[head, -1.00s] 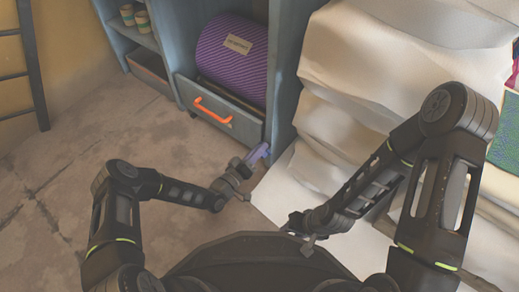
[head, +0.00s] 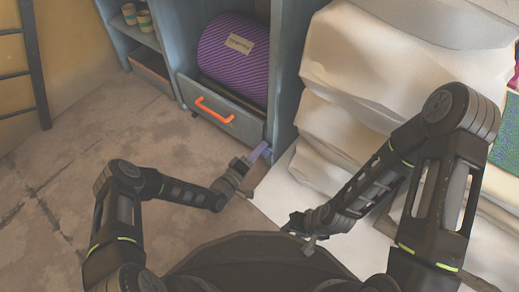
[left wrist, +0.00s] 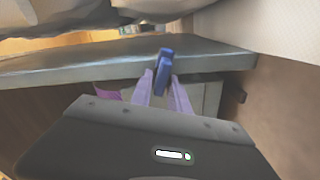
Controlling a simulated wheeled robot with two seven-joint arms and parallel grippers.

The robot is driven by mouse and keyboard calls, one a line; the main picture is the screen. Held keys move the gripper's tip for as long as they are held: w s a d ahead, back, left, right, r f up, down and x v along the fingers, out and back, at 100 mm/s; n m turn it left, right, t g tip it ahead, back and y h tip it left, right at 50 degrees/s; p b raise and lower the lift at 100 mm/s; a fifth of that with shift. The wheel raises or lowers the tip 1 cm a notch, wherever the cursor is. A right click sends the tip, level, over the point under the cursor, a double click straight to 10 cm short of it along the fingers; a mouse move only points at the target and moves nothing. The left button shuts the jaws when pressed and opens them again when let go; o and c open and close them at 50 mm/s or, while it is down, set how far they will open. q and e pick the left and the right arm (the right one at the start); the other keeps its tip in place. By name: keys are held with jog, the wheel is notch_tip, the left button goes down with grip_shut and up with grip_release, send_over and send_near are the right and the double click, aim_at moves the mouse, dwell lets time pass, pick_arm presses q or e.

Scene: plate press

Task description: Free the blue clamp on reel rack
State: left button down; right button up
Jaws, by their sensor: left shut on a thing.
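The blue clamp (left wrist: 164,68) shows in the left wrist view, upright at the edge of a grey-blue board. My left gripper (left wrist: 162,84) has its two pale lavender fingers on either side of the clamp's lower part and is shut on it. In the head view my left gripper (head: 260,151) is at the lower right front corner of the reel rack (head: 284,80); the clamp is too small there to tell from the fingers. My right gripper (head: 298,226) is low in the middle, apart from the rack, and its jaw opening is not clear.
A purple roll (head: 233,60) with a label lies in the rack above a drawer with an orange handle (head: 214,110). Cups (head: 136,17) sit on a shelf at upper left. The floor (head: 90,150) at left is clear.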

pick_arm(q)
jog(key=shift+s+f, duration=0.1)
jog(key=c, duration=1.4)
grip_release()
jog(key=shift+c, duration=0.2)
jog(key=p+v, duration=0.2)
jog(key=v, duration=0.5)
jog(key=shift+s+a+p, duration=0.25)
jog(key=shift+p, duration=0.05)
